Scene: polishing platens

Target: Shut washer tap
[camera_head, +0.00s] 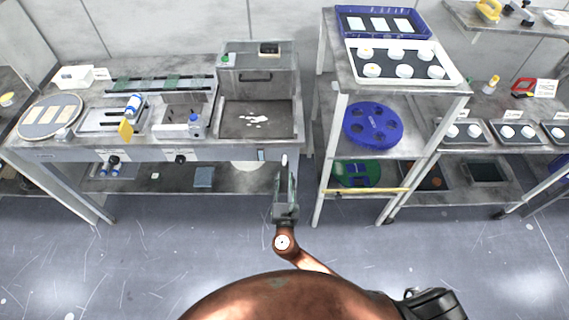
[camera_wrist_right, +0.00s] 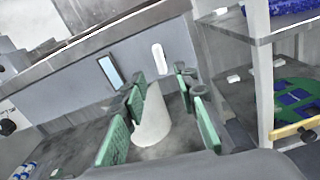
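The washer is the steel basin unit (camera_head: 258,118) with a panel on its front. A small white upright oval, which looks like the washer tap (camera_wrist_right: 159,58), is on the panel's right part; it also shows in the head view (camera_head: 284,160). My right gripper (camera_wrist_right: 160,86) is open and empty, with green-padded fingers pointing at the panel just below the tap. In the head view it (camera_head: 285,172) is in front of the unit's right end, apparently short of the tap. Whether it touches is hard to tell. My left gripper is out of view.
A blue-grey plate (camera_wrist_right: 110,72) is left of the tap. A shelf rack (camera_head: 335,140) with a blue disc (camera_head: 373,124) stands close on the right. The floor in front is clear.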

